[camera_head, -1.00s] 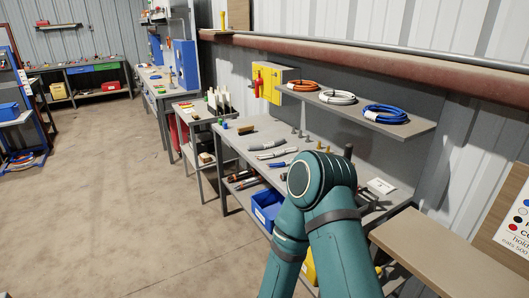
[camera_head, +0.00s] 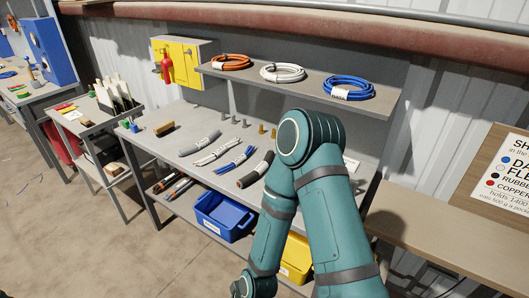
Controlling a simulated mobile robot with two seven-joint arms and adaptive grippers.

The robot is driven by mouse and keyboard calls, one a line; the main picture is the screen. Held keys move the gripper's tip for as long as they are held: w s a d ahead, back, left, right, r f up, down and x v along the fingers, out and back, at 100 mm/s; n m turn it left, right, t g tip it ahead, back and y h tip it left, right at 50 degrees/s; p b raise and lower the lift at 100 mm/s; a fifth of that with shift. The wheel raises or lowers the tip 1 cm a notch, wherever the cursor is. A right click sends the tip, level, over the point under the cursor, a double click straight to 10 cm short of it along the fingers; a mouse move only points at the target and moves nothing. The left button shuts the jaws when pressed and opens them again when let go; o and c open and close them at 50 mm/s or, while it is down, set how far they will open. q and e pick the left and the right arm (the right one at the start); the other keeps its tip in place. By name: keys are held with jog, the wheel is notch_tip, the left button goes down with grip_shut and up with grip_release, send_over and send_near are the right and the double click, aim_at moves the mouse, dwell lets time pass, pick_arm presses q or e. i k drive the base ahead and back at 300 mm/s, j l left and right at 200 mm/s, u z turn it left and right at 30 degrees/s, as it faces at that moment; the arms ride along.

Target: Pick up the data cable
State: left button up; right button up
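A blue cable coil (camera_head: 348,88) with a white tag lies at the right end of the wall shelf; the tag's print is too small to read surely. On the workbench below lies a short blue and white cable bundle (camera_head: 236,158). Beside it are a white bundle (camera_head: 217,150), a grey bundle (camera_head: 200,141) and a dark bundle with a grey wrap (camera_head: 255,170). I cannot tell for sure which of these is the data cable. Neither gripper shows. One teal arm of mine rises from the bottom and covers the right part of the workbench.
The shelf (camera_head: 300,83) also holds an orange coil (camera_head: 231,62) and a white coil (camera_head: 282,72). A blue bin (camera_head: 222,218) and a yellow bin (camera_head: 297,258) stand below the workbench. A bench (camera_head: 435,215) and a sign (camera_head: 508,165) are at right. The floor at left is free.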

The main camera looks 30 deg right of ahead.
aim_at(240, 160)
jog(key=i+j+z, duration=0.15)
jog(key=z, duration=0.3)
jog(key=i+j+z, duration=0.25)
jog(key=z, duration=0.15)
jog(key=i+j+z, duration=0.1)
jog(key=j+z, duration=0.15)
jog(key=z, duration=0.2)
jog(key=i+j+z, duration=0.1)
jog(key=j+z, duration=0.2)
jog(key=z, duration=0.15)
jog(key=j+z, duration=0.4)
jog(key=i+l, duration=0.05)
